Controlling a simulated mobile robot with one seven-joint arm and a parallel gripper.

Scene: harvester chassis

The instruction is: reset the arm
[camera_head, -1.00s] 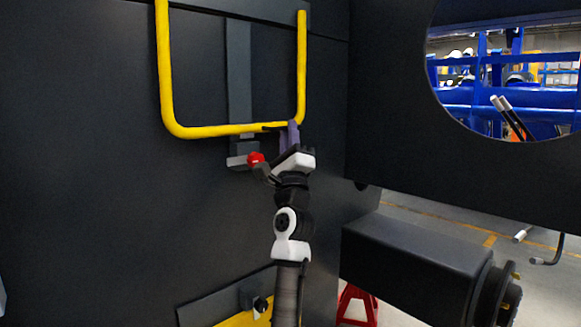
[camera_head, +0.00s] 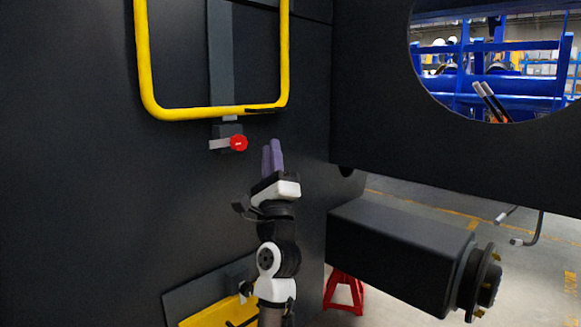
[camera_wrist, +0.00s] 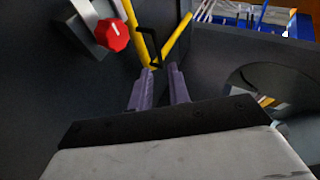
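My gripper (camera_head: 272,156) is in the lower middle of the head view, its purple fingers pointing up, below and apart from the yellow tube frame (camera_head: 215,112). In the wrist view my gripper (camera_wrist: 160,72) shows two purple fingers with a gap between them and nothing in it. A red knob (camera_head: 238,143) on a grey bracket sits just under the yellow frame, up and left of my fingers. The red knob also shows at upper left in the wrist view (camera_wrist: 113,35).
A dark chassis wall fills the left. A dark axle beam (camera_head: 395,252) with a hub juts out at right, above a red stand (camera_head: 343,291). A yellow step (camera_head: 222,313) is at lower left. A round opening at upper right shows blue racks (camera_head: 490,85).

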